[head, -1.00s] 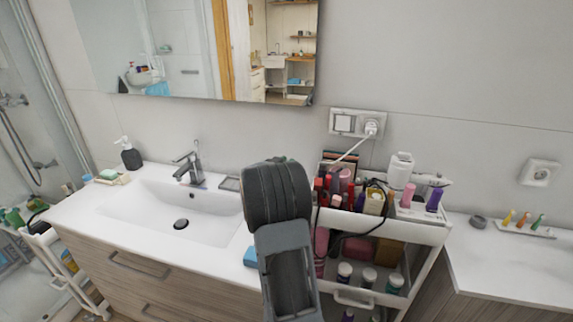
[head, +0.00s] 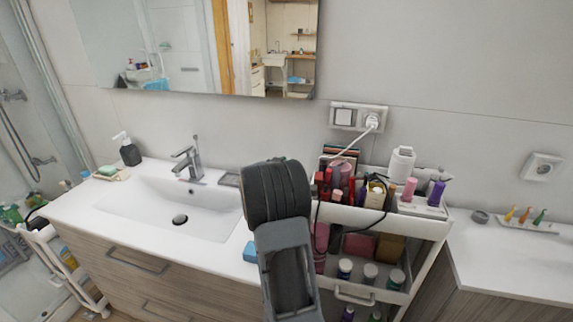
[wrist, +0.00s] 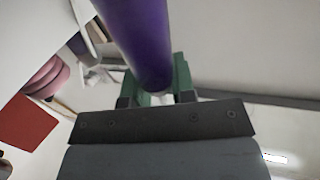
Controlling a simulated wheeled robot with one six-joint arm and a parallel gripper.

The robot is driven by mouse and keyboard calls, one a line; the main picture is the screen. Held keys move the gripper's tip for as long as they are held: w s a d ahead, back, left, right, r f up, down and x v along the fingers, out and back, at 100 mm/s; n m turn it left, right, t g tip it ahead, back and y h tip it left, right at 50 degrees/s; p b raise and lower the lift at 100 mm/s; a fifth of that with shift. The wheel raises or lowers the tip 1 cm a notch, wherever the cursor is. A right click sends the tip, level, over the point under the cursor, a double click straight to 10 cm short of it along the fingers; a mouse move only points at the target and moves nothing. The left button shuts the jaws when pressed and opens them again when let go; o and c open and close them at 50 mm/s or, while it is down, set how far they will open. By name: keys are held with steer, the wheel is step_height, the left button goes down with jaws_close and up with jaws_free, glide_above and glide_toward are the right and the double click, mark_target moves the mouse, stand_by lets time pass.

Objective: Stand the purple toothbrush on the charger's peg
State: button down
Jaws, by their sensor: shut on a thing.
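The purple toothbrush (wrist: 140,35) fills the upper middle of the wrist view as a thick purple handle. My gripper (wrist: 157,84) has green fingers, one on each side of the handle's lower end, and is shut on it. In the head view my gripper and the held toothbrush are hidden behind my dark arm. A small grey round piece (head: 480,216) on the right counter may be the charger; its peg is too small to make out.
A cosmetics cart (head: 385,225) crowded with bottles and tubes stands right of my arm. A tray of coloured brush heads (head: 527,224) lies on the right counter (head: 510,265), whose front is clear. A sink (head: 150,205) is at left.

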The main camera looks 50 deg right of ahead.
steer(key=c, duration=0.9)
jaws_free()
steer(key=shift+o, duration=0.2)
step_height(320, 180, up, 3)
steer(key=shift+f, duration=0.1)
steer(key=s+a+r, duration=0.9)
steer(key=s+r, duration=0.1)
steer(key=shift+s+b, duration=0.35)
steer(key=shift+a+r, duration=0.1)
